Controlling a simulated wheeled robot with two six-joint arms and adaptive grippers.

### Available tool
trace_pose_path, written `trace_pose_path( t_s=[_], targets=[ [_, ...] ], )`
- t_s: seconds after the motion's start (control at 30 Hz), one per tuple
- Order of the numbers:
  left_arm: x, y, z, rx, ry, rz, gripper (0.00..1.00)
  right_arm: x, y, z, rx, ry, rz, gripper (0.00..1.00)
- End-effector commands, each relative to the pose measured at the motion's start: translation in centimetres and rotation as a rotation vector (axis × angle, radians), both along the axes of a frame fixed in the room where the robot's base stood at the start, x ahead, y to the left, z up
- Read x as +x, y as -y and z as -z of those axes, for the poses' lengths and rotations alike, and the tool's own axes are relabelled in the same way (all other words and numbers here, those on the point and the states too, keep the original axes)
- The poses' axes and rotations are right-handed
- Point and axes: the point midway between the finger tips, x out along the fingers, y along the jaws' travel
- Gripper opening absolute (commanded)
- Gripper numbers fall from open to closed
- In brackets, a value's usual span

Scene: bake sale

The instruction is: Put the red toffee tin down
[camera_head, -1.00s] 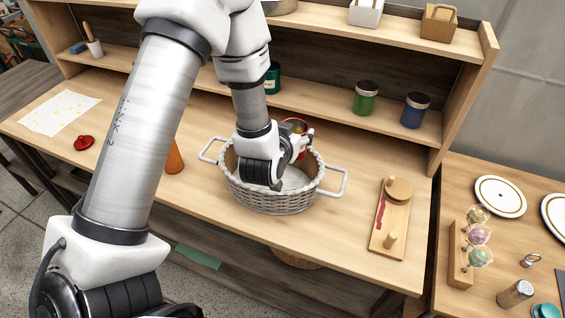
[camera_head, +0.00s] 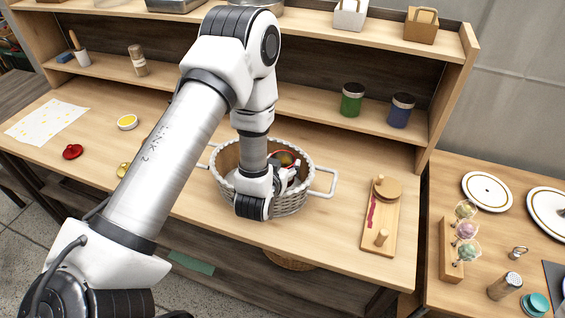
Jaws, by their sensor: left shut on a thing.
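The red toffee tin (camera_head: 286,155) shows only as a red rim and a small part of its side at the back right of the basket's opening. My left gripper (camera_head: 287,170) is shut on it, and its fingers are partly hidden by my wrist. The grey-white wicker basket (camera_head: 290,204) stands on the wooden table with white handles at both sides. The tin and fingers are within the basket's outline. I cannot tell whether the tin touches the basket's floor. My right gripper is not in view.
A wooden board (camera_head: 373,238) lies right of the basket. Green (camera_head: 352,101) and blue (camera_head: 400,112) jars stand on the shelf behind. The table between basket and board is clear.

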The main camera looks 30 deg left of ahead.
Motion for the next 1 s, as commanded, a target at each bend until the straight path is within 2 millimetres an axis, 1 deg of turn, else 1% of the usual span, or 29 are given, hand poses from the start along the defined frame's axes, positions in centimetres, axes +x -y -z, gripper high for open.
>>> trace_pose_path(
  t_s=[0.1, 0.2, 0.23, 0.27, 0.3, 0.63, 0.67, 0.77, 0.8, 0.83, 0.97, 1.0],
  targets=[
    [0.0, 0.0, 0.5, 0.0, 0.0, 0.0, 0.29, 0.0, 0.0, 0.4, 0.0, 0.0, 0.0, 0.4],
    [0.0, 0.0, 0.4, 0.0, 0.001, 0.0, 0.29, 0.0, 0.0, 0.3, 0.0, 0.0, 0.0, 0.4],
    [0.0, 0.0, 0.4, 0.0, 0.0, 0.0, 0.71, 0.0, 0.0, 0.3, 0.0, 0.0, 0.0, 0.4],
    [0.0, 0.0, 0.4, 0.0, 0.0, 0.0, 0.82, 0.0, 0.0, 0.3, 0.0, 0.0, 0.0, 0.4],
    [0.0, 0.0, 0.4, 0.0, 0.0, 0.0, 0.89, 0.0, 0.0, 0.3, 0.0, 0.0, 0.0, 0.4],
    [0.0, 0.0, 0.1, 0.0, 0.0, 0.0, 0.89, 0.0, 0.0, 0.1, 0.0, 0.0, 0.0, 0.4],
    [0.0, 0.0, -0.1, 0.0, 0.0, 0.0, 0.89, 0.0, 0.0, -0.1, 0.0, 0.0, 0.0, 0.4],
    [0.0, 0.0, -1.7, 0.0, 0.001, 0.0, 0.89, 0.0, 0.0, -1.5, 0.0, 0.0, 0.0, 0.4],
    [-0.7, 0.2, -1.0, 0.0, -0.003, 0.001, 0.89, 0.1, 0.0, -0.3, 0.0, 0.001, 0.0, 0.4],
    [-1.3, 0.4, -1.1, 0.0, -0.002, 0.001, 0.89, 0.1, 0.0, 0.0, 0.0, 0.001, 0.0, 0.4],
    [-4.2, 1.2, -2.2, 0.001, -0.002, 0.003, 0.89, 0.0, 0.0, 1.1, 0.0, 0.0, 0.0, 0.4],
    [-5.1, 1.5, -3.0, 0.001, -0.004, 0.002, 0.89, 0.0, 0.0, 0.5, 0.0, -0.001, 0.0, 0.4]
  ],
)
